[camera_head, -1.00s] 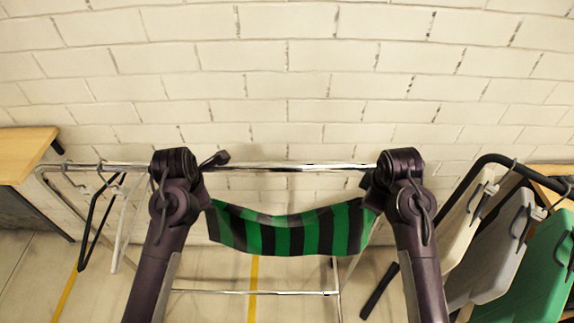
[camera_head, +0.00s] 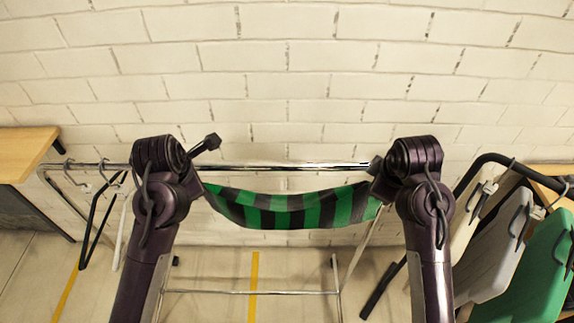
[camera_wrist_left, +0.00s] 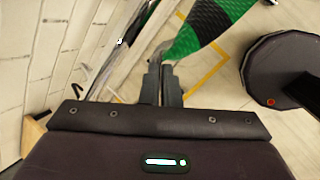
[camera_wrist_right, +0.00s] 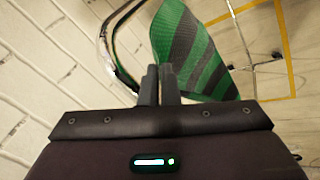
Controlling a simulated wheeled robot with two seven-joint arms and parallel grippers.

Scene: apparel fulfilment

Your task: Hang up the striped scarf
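The green and dark grey striped scarf (camera_head: 290,210) hangs in a shallow sag between my two grippers, just below the rail line in the head view. My left gripper shows in the left wrist view (camera_wrist_left: 162,80), its fingers shut on one end of the scarf (camera_wrist_left: 205,25). My right gripper shows in the right wrist view (camera_wrist_right: 159,80), its fingers shut on the other end (camera_wrist_right: 190,50). In the head view my wrists hide both gripped ends. The metal rail (camera_head: 290,167) runs behind my arms; the scarf is not seen draped over it.
A black hanger (camera_head: 93,225) and a white hanger (camera_head: 124,230) hang at the rail's left end. A second rack at right holds cream, grey and green (camera_head: 545,260) items. A wooden table (camera_head: 22,152) stands at left. The middle of the rail is free.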

